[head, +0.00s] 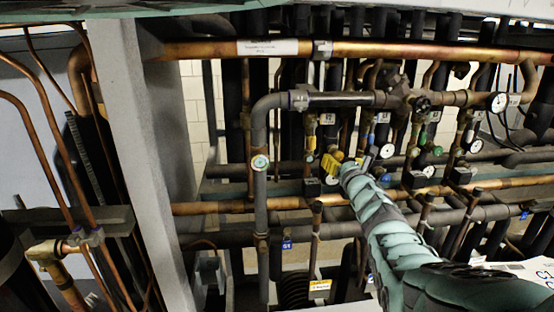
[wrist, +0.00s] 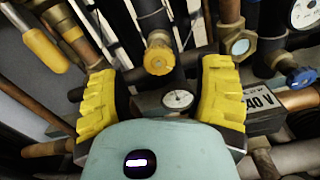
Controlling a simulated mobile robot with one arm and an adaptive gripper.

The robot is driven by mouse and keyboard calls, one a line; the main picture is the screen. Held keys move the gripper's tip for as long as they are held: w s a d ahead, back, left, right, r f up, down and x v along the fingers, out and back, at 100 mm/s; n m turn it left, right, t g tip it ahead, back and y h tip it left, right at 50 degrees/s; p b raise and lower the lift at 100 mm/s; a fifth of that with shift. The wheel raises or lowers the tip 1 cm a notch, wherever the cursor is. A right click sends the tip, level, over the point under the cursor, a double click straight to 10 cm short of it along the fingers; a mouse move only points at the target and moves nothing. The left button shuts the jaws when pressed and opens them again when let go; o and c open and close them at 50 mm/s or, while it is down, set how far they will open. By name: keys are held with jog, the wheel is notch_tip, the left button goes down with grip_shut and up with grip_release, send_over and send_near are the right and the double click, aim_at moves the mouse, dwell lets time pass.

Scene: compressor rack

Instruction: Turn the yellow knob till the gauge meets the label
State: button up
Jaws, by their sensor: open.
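My gripper (wrist: 158,70) is open in the wrist view, with one ribbed yellow finger on each side. A yellow knob (wrist: 158,54) shows between and slightly beyond the fingers, roughly centred, with a visible gap on both sides. A small round white gauge (wrist: 178,99) sits just below the knob, between the fingers; its needle is too small to read. In the head view my gripper (head: 331,163) reaches into the pipes at the middle. The knob cannot be told apart from the yellow fingers there. I cannot tell which label belongs to the gauge.
A black box with a white label (wrist: 265,101) is close beside the right finger. A blue knob (wrist: 300,77) and a larger gauge (wrist: 306,12) are at the right. A yellow handle (wrist: 45,50) is at upper left. Dense pipes surround my arm; a grey post (head: 145,150) stands left.

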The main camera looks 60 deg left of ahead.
aim_at(337, 156)
jog(key=shift+b+x, duration=0.85)
jog(key=shift+x, duration=0.15)
jog(key=shift+w+a+b, duration=0.25)
jog(key=shift+a+b, duration=0.15)
grip_shut()
